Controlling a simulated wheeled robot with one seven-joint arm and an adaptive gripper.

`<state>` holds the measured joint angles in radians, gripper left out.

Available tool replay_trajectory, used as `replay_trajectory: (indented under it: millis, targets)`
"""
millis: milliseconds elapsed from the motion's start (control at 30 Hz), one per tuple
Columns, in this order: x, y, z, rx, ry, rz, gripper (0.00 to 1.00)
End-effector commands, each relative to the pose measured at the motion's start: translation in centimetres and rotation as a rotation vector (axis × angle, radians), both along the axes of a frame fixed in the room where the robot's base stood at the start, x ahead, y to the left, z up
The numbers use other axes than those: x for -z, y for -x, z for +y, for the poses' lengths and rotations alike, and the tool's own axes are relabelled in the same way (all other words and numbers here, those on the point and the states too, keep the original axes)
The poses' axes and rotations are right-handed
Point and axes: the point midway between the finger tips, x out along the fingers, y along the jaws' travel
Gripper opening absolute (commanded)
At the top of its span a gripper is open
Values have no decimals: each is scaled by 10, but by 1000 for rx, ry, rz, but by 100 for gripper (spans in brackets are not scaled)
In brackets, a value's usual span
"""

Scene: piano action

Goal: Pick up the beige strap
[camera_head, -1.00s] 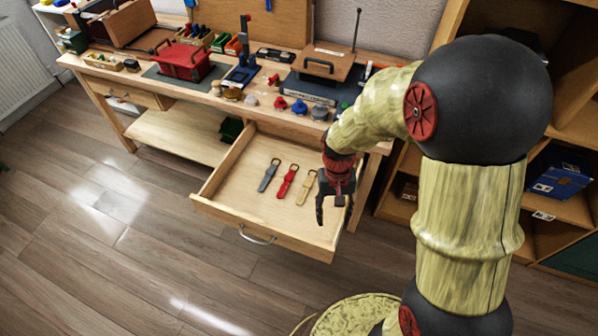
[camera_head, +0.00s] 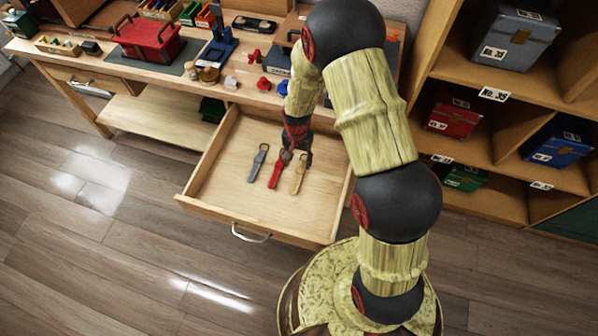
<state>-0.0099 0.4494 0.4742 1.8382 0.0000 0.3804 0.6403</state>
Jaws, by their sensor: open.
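The beige strap (camera_head: 299,174) lies in the open drawer (camera_head: 225,168) of the workbench, at the right of a row of three straps. The red strap (camera_head: 277,172) is directly left of it, and the grey strap (camera_head: 258,163) is further left. My gripper (camera_head: 297,160) hangs over the drawer, at the upper ends of the red and beige straps. It is open and holds nothing. It partly covers the top of the beige strap. I cannot tell how high the fingers are above it.
The workbench top (camera_head: 130,70) above the drawer holds a red toolbox (camera_head: 147,38), a blue tool stand (camera_head: 218,48) and small knobs. A shelf with a grey box (camera_head: 513,38), a red box (camera_head: 453,115) and a blue box (camera_head: 560,145) stands at right. Floor in front is clear.

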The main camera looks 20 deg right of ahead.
Motion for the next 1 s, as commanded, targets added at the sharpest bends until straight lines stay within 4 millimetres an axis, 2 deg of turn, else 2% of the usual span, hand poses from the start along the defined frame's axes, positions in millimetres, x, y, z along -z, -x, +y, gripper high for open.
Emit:
replay_trajectory:
  millis: [233,500,767,1000]
  targets:
    - [22,3,-3,0,0,1,48]
    - [59,6,-6,-2,0,1,48]
    - [59,6,-5,-2,0,-1,48]
    - [59,6,-5,-2,1,-1,34]
